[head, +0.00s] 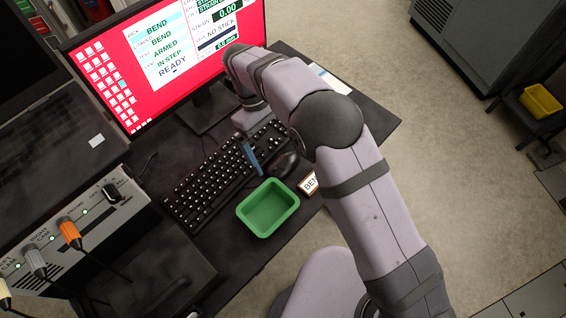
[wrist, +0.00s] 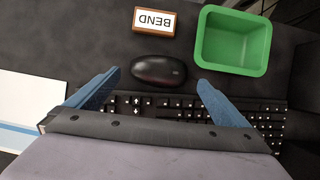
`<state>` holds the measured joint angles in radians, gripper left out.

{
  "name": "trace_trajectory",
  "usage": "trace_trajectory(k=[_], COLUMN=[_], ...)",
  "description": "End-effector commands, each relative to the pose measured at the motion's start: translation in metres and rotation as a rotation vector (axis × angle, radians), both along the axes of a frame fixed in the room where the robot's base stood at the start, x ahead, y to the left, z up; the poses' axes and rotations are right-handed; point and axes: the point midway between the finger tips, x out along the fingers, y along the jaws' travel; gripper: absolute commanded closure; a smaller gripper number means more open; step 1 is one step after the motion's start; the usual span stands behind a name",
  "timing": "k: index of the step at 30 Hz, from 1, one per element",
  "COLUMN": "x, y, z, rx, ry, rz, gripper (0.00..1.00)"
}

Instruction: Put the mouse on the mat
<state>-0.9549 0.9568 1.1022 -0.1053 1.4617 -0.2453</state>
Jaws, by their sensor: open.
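The black mouse (wrist: 158,69) lies on the dark desk, between my fingertips and the BEND block in the wrist view. In the head view the mouse (head: 284,164) sits right of the keyboard, beside my gripper (head: 250,158). My gripper (wrist: 159,78) is open, its two blue fingers spread on either side of the mouse's near edge, with nothing held. I cannot tell for sure which surface is the mat. A flat white sheet with blue bands (wrist: 30,105) lies left in the wrist view and partly behind my arm in the head view (head: 332,80).
A green open bin (head: 268,207) and a small block labelled BEND (head: 308,184) stand near the mouse. The keyboard (head: 222,175) lies alongside, before a monitor (head: 165,60). A box with knobs (head: 95,215) is at left. Bare desk shows between mouse and white sheet.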

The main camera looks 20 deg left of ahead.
Motion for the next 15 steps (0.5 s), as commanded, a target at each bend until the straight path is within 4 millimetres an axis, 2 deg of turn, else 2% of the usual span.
trace_trajectory(k=[8, 15], x=[-0.002, -0.003], y=[-0.012, -0.014], z=[-0.03, -0.036], rx=[-0.003, 0.0], ry=[0.002, 0.0], rz=[-0.001, -0.001], gripper=[0.0, 0.0])
